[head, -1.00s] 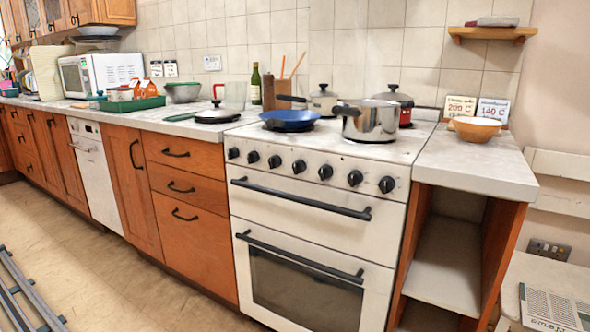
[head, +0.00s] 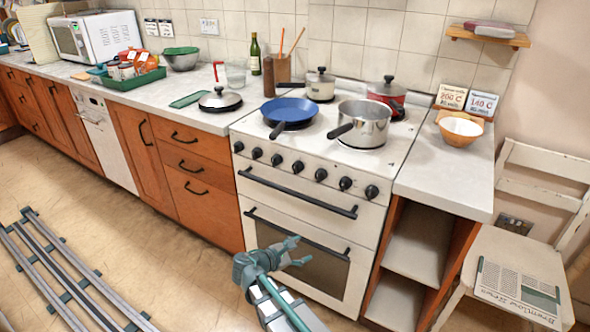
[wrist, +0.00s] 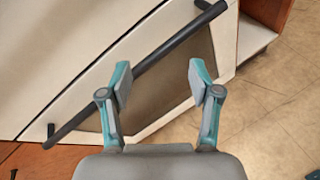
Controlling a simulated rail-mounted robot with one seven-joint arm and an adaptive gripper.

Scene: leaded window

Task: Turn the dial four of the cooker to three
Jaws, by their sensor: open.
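The white cooker (head: 300,205) stands in the middle of the head view, with a row of several black dials along its front. Counting from the left, the fourth dial (head: 298,166) is near the middle of the row; its markings are too small to read. My gripper (head: 299,251) is open and empty, low in front of the oven door and well below the dials. In the wrist view my gripper (wrist: 160,82) has its two fingers apart, with the oven door and its dark handle bar (wrist: 135,82) behind them. No dial shows in the wrist view.
A blue pan (head: 288,110) and a steel pot (head: 362,124) stand on the hob, handles towards the front. Two black handle bars (head: 296,193) cross the cooker's front below the dials. A chair (head: 515,262) stands at the right. Floor rails (head: 75,280) lie at the left.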

